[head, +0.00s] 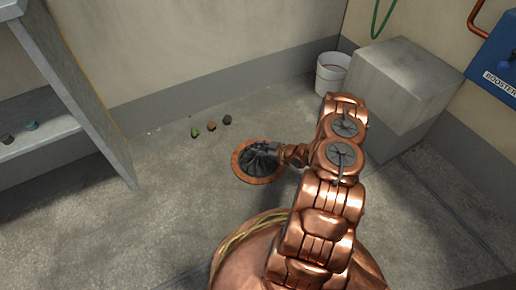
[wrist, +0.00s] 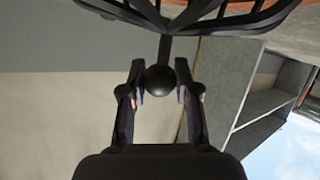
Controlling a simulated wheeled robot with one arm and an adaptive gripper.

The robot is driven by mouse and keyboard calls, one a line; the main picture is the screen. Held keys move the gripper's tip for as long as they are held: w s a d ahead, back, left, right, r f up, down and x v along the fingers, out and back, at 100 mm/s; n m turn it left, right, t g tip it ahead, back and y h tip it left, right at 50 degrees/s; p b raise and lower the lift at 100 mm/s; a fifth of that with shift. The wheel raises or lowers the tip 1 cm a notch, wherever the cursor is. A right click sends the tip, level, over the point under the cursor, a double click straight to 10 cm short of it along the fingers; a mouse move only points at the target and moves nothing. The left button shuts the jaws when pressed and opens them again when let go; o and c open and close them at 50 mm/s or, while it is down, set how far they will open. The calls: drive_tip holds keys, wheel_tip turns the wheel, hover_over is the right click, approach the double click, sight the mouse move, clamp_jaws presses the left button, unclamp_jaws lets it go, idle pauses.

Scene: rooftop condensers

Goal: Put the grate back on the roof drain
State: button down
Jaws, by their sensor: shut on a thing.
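The roof drain (head: 238,171) is a round copper-coloured ring on the floor, left of my arm in the head view. The dark ribbed grate (head: 257,165) shows within the ring's outline. In the wrist view the grate's ribs (wrist: 200,15) cross the top, with a stem and a round dark knob (wrist: 159,80). My gripper (head: 279,152) is shut on this knob; its fingers (wrist: 160,88) flank it in the wrist view. A strip of orange rim shows near the ribs. Whether the grate rests in the ring or hangs just above it, I cannot tell.
Three small lumps, one green (head: 195,132), lie behind the drain. A white bucket (head: 331,75) and a grey block (head: 402,85) stand at the back right. A grey shelf unit (head: 75,85) stands on the left. Floor left of the drain is clear.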

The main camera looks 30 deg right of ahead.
drive_tip(key=c, duration=0.8)
unclamp_jaws()
drive_tip(key=shift+c, duration=0.2)
